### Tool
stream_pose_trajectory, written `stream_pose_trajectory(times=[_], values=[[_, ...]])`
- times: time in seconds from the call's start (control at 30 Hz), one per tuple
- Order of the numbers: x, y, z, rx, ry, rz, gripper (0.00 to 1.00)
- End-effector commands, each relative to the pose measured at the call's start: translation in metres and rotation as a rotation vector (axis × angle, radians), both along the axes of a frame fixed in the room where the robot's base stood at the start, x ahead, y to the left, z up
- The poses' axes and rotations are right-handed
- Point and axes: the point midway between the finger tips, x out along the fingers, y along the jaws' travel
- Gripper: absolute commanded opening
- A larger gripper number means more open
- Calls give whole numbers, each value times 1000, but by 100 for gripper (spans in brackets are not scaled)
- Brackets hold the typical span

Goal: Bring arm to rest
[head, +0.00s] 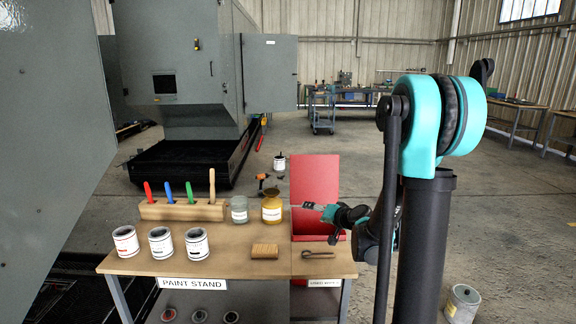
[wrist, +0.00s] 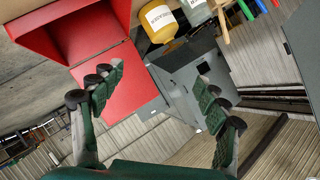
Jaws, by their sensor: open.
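My gripper (head: 318,210) is at the right end of the paint stand in the head view, in front of the open red bin (head: 315,180). In the wrist view my gripper (wrist: 160,90) shows two green-padded fingers spread wide, with nothing between them. The red bin also shows in the wrist view (wrist: 112,75), past the left finger. My arm reaches in from the right, with a tall turquoise-jointed link beside the stand.
The paint stand (head: 225,262) holds several paint cans, a yellow jar (head: 272,206), a grey jar (head: 239,210), a brush block (head: 180,210), a wooden brush (head: 264,251) and a dark tool (head: 318,254). A grey enclosure door (head: 270,75) stands open behind. Floor at right is mostly clear.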

Motion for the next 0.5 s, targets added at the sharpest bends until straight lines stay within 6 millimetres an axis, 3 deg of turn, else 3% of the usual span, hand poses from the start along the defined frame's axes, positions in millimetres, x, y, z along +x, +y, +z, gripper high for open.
stream_pose_trajectory(times=[0.03, 0.27, 0.5], values=[[-22, 3, -2, -44, 32, 24, 75], [-113, -3, -30, -264, 200, 102, 75], [-215, -36, -66, -498, 393, 126, 75]])
